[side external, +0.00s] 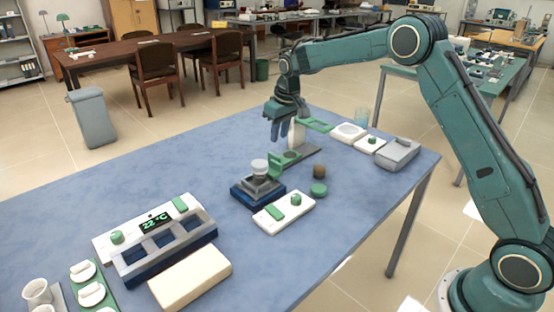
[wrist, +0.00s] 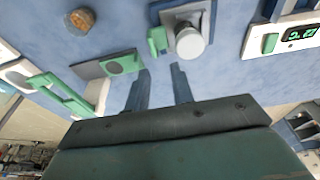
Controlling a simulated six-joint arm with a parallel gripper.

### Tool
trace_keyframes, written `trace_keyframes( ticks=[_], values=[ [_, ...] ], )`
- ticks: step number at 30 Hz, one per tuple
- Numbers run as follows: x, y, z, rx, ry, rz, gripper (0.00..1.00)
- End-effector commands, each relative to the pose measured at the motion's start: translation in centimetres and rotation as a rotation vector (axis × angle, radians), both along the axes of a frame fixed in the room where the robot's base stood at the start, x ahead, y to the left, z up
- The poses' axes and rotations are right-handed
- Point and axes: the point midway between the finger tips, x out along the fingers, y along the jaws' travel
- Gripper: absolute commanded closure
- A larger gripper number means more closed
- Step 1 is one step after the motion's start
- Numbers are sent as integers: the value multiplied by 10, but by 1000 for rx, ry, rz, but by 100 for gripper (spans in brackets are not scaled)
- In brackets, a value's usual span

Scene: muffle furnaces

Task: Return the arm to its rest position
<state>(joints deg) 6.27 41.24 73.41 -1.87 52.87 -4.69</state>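My gripper (side external: 279,132) hangs above the blue table, fingers pointing down. In the wrist view its two fingers (wrist: 160,70) stand apart with only blue tabletop between their tips, so it is open and empty. The white piece also shows in the wrist view (wrist: 189,42), right of the fingers. My arm reaches across from the right, its elbow raised high.
A unit (side external: 155,240) reading 22 °C stands front left, beside a cream block (side external: 190,277). A white control box (side external: 284,212), green disc (side external: 318,190) and brown piece (side external: 319,171) lie mid-table. A grey box (side external: 397,154) is at the right. The left back tabletop is clear.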

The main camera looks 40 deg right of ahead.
Motion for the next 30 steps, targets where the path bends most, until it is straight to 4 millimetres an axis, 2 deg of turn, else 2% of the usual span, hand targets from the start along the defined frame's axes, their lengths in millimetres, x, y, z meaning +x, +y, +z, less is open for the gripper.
trace_keyframes(
  ticks=[1, 3, 15, 24, 30],
  values=[
    [-8, 3, 15, -1, -11, 1, 76],
    [-20, 6, 31, -2, -20, 1, 76],
    [-98, 24, 107, -5, -76, 0, 76],
    [-166, 36, 145, -6, -118, 0, 76],
    [-214, 43, 160, -5, -146, 0, 76]
  ],
)
